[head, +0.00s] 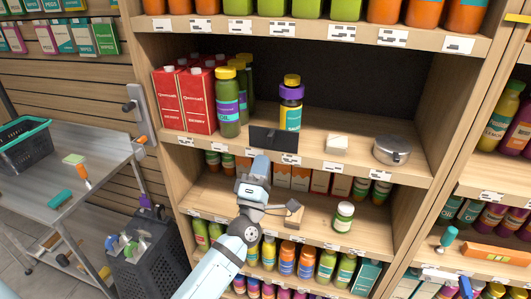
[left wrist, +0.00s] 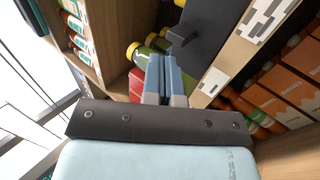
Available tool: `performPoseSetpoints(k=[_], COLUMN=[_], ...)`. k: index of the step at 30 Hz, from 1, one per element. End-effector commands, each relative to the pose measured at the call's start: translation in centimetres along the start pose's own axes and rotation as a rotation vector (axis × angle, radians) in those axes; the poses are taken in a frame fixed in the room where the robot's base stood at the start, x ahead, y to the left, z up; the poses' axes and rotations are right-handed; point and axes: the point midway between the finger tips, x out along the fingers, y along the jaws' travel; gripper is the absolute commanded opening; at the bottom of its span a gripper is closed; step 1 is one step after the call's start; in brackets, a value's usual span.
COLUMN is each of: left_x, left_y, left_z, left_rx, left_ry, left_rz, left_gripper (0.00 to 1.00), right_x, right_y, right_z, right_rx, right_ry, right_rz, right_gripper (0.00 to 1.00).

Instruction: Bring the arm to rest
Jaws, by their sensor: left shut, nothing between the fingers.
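My left arm rises from the bottom of the head view, pale blue. My left gripper (head: 260,168) is in front of the shelving, level with the compartment below the middle shelf board (head: 365,164). Its fingers are shut together and hold nothing. In the left wrist view the blue fingers (left wrist: 166,78) lie side by side, close to a dark panel (left wrist: 198,28). In the head view that dark panel (head: 274,138) stands at the shelf's front edge, just above the fingertips. Whether fingers and panel touch is unclear. My right gripper does not show.
Red cartons (head: 184,100), a green bottle (head: 228,108), a purple-collared jar (head: 291,103), a small white box (head: 337,143) and a metal tin (head: 391,150) stand on the shelf. A green jar (head: 343,216) stands lower. A metal table (head: 75,170) and dark basket (head: 150,255) are left.

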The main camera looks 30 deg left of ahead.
Motion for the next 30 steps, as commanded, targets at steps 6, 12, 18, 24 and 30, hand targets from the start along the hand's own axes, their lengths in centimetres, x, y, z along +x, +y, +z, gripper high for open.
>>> performPoseSetpoints(k=[6, 12, 18, 24, 30], left_x=[-5.3, -7.9, -8.6, -10.1, -19.9], left_y=[-0.3, -0.1, 0.0, -0.8, -5.1], left_z=[0.0, 0.0, 0.0, 1.2, 5.5], left_rx=[0.000, 0.001, 0.000, 0.104, 0.610], left_ry=[-0.001, 0.000, 0.000, -0.082, -0.528], left_rz=[-0.002, -0.001, 0.000, -0.060, -0.301], left_gripper=[0.00, 0.00, 0.00, 0.00, 0.00], right_x=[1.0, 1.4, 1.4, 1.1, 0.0], right_y=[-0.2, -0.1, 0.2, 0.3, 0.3], right_z=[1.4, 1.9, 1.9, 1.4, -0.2], right_rx=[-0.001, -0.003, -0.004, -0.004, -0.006], right_ry=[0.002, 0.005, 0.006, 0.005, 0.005], right_rz=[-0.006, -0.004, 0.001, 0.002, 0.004], right_gripper=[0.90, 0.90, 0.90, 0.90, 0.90])
